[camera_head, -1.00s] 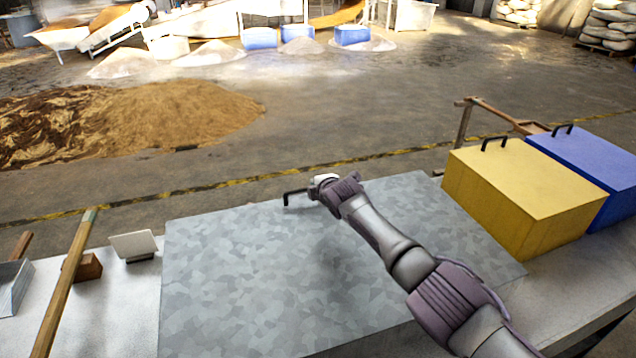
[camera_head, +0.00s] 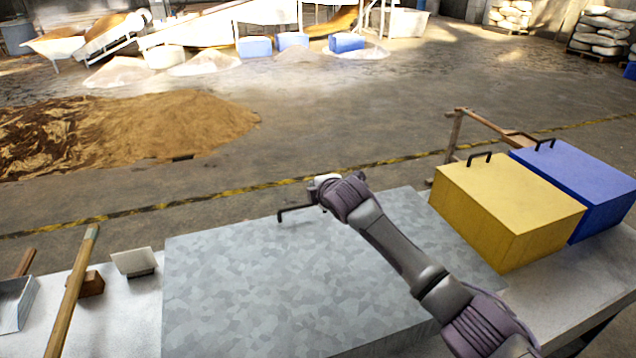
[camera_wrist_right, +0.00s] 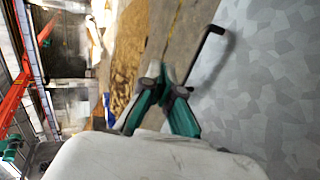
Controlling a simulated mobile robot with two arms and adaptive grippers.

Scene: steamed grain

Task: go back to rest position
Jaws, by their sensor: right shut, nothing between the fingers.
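My right gripper (camera_head: 322,181) is at the far edge of a large grey mottled box or lid (camera_head: 250,290) in the head view. In the right wrist view, the fingers (camera_wrist_right: 160,85) are shut with nothing between them. A black bar handle (camera_head: 283,213) stands at the lid's far edge, just below the gripper in the picture. In the right wrist view the handle (camera_wrist_right: 205,50) is beside the fingers, apart from them. My left gripper is not in view.
A yellow box (camera_head: 510,205) and a blue box (camera_head: 590,185) with black handles stand at right. A wooden-handled tool (camera_head: 72,290), a small white plate (camera_head: 134,262) and a metal tray (camera_head: 12,305) lie at left. Open floor and a brown grain pile (camera_head: 170,125) lie beyond.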

